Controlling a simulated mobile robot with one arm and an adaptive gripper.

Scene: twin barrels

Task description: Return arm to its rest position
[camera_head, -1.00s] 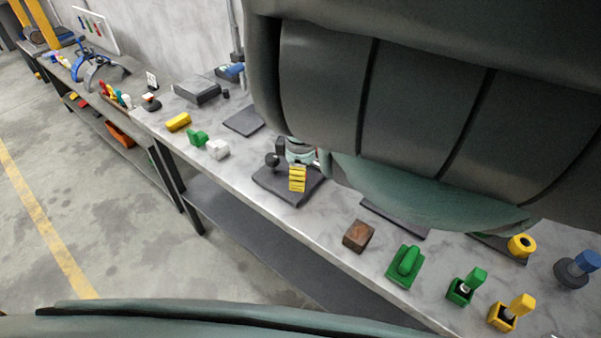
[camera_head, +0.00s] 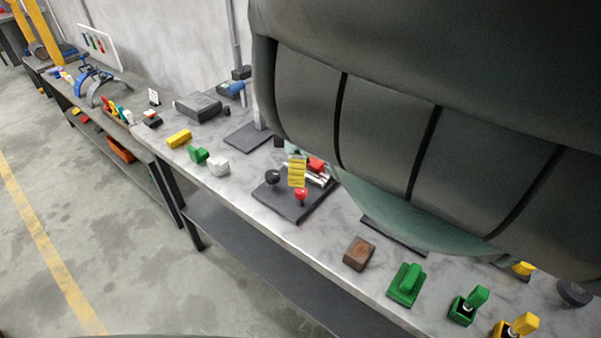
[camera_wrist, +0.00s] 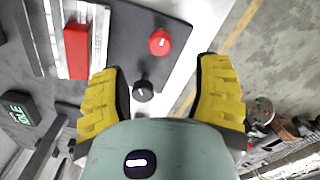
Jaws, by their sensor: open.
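My gripper (camera_head: 297,172) is over the dark plate (camera_head: 296,211) on the workbench, with its ribbed yellow fingers showing. In the wrist view its two fingers (camera_wrist: 160,64) are spread wide with nothing between them. A red knob (camera_wrist: 160,42) and a black knob (camera_wrist: 143,91) on the plate lie beyond the fingers and appear apart from them. They also show in the head view, red (camera_head: 301,196) in front of the gripper and black (camera_head: 272,177) to its left. My large dark arm link covers the upper right of the head view and hides part of the bench.
A red block (camera_wrist: 76,50) sits on a metal rail by the plate. A brown block (camera_head: 358,253) and green pieces (camera_head: 406,285) stand to the right on the bench. Yellow (camera_head: 179,138), green (camera_head: 198,155) and white (camera_head: 218,166) pieces stand left. The floor in front is clear.

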